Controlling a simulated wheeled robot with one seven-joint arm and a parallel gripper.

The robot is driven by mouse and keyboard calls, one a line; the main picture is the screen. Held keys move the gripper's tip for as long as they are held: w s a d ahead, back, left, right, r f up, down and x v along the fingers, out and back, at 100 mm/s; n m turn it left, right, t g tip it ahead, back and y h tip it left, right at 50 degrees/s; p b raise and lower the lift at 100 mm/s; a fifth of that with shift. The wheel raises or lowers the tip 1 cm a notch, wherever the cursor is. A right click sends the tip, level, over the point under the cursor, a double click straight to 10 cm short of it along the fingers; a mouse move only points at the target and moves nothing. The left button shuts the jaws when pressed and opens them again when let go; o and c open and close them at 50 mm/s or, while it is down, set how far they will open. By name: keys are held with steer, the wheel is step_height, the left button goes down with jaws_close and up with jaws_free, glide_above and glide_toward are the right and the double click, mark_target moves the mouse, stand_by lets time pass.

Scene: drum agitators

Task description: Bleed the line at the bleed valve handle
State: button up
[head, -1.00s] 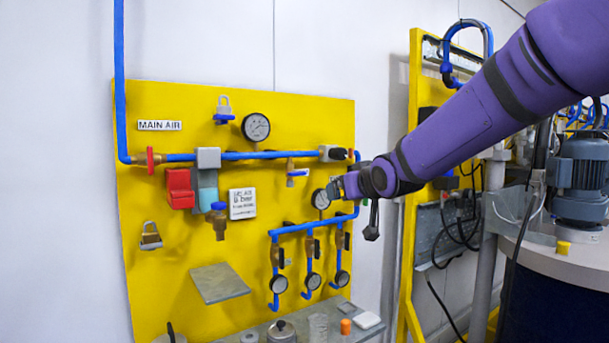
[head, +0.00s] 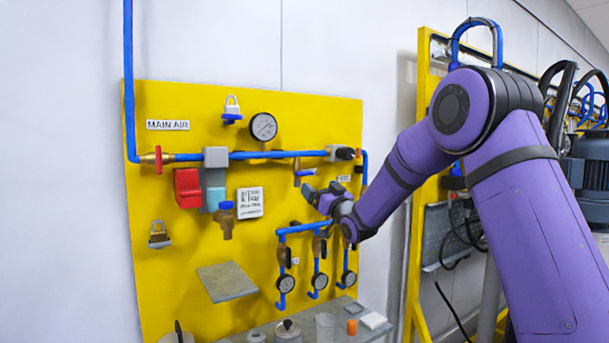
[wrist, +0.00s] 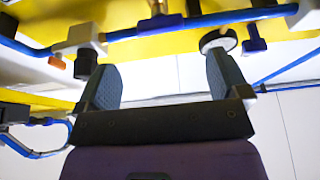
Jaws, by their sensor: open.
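The bleed valve appears to be the small brass valve with a blue lever handle (head: 305,172), hanging under the main blue pipe on the yellow panel. My gripper (head: 319,188) is open and empty just below and right of that handle in the head view. In the wrist view the panel looks upside down. There, the gap between my two grey fingers (wrist: 162,72) is empty, and the blue handle (wrist: 160,22) shows beyond the fingertips against the pipe. I see no contact between fingers and handle.
A block with a black and orange end (head: 340,153) sits right of the handle. A lower blue manifold (head: 300,228) with several gauges lies under my wrist. A shelf (head: 272,332) holds small items.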

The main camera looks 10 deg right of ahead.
mark_target(304, 173)
steer(key=x, duration=1)
steer(key=c, duration=0.9)
